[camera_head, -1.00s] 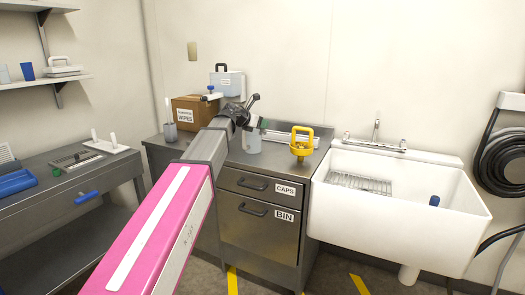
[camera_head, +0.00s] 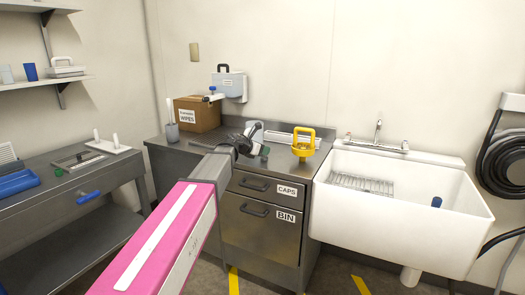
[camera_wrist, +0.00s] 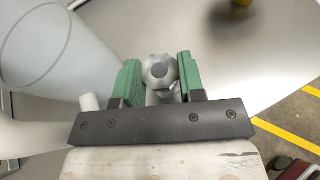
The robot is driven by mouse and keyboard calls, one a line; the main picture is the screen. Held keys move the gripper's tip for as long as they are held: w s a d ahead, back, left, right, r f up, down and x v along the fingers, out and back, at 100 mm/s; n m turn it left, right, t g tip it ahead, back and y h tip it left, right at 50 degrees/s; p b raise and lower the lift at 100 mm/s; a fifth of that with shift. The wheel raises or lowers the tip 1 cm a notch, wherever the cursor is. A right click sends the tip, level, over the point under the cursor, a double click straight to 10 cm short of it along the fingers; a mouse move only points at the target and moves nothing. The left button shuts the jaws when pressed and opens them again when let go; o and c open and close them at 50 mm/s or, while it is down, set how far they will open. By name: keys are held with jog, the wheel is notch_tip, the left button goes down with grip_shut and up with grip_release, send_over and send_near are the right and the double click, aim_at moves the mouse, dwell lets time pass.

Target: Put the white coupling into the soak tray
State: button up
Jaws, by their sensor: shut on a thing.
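My gripper (camera_wrist: 158,80) shows in the wrist view with its green fingers closed on either side of a rounded white-grey piece (camera_wrist: 160,71), which looks like the white coupling. In the head view my gripper (camera_head: 262,148) is low over the front of the steel counter (camera_head: 195,147), left of the yellow clamp-like tool. The coupling is hidden there by my arm. I cannot tell for sure which thing is the soak tray; a long, shallow pale tray (camera_head: 285,137) lies at the back of the counter.
A pale container (camera_head: 254,127) stands just behind my gripper; a large pale round form (camera_wrist: 50,50) is close at left in the wrist view. The yellow tool (camera_head: 303,149) stands to the right. A wipes carton (camera_head: 203,115) is behind left. A white sink (camera_head: 400,205) adjoins the right.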

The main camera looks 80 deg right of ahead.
jog(key=o, duration=0.9)
jog(key=shift+f, duration=0.1)
jog(key=v, duration=1.2)
jog(key=shift+r, duration=0.2)
